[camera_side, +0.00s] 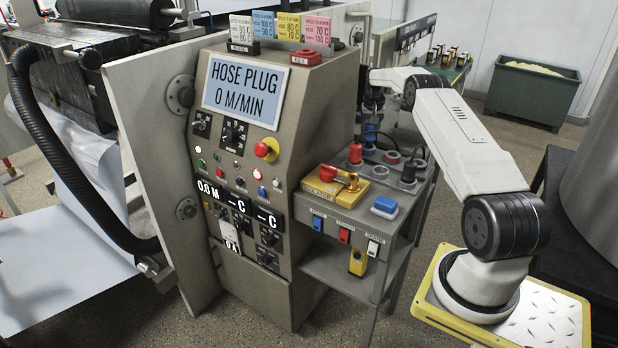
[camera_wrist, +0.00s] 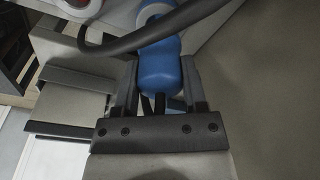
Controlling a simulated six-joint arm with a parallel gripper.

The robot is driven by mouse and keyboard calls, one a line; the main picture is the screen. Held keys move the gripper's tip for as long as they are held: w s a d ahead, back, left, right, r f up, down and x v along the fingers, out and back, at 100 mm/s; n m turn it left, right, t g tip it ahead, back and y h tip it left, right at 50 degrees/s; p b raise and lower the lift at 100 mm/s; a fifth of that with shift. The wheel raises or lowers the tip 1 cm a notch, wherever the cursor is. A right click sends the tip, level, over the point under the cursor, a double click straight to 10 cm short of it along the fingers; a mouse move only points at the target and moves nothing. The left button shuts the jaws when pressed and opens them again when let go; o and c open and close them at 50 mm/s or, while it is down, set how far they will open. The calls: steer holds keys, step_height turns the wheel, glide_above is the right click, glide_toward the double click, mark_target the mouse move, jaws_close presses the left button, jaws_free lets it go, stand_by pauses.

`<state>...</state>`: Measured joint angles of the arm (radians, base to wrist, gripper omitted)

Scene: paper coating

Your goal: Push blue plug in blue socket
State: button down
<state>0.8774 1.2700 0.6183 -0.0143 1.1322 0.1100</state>
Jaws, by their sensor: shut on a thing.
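The blue plug (camera_wrist: 160,68) sits between the two fingers of my gripper (camera_wrist: 158,84) in the wrist view, and the gripper is shut on it. In the side view my gripper (camera_side: 371,108) points down over the back of the grey side table, with the blue plug (camera_side: 371,132) just below it. The blue socket cannot be made out; the plug's lower end is hidden, so I cannot tell whether it touches a socket.
A black cable (camera_wrist: 120,43) crosses the plug in the wrist view. A red plug (camera_side: 355,154), ringed sockets (camera_side: 391,157), a yellow isolator box (camera_side: 335,186) and a blue-topped block (camera_side: 385,205) stand on the table. The grey control cabinet (camera_side: 290,110) rises close on the left.

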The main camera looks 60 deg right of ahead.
steer(key=shift+f, duration=1.4)
stand_by(0.4)
steer(key=shift+c, duration=0.3)
jaws_free()
steer(key=shift+s+a+r, duration=0.1)
steer(key=shift+a+r, duration=0.05)
steer(key=shift+r, duration=1.15)
steer(key=shift+s+a+r, duration=0.1)
steer(key=shift+r, duration=1.2)
steer(key=shift+s+a+r, duration=0.1)
steer(key=shift+a+r, duration=0.05)
steer(key=shift+r, duration=1.15)
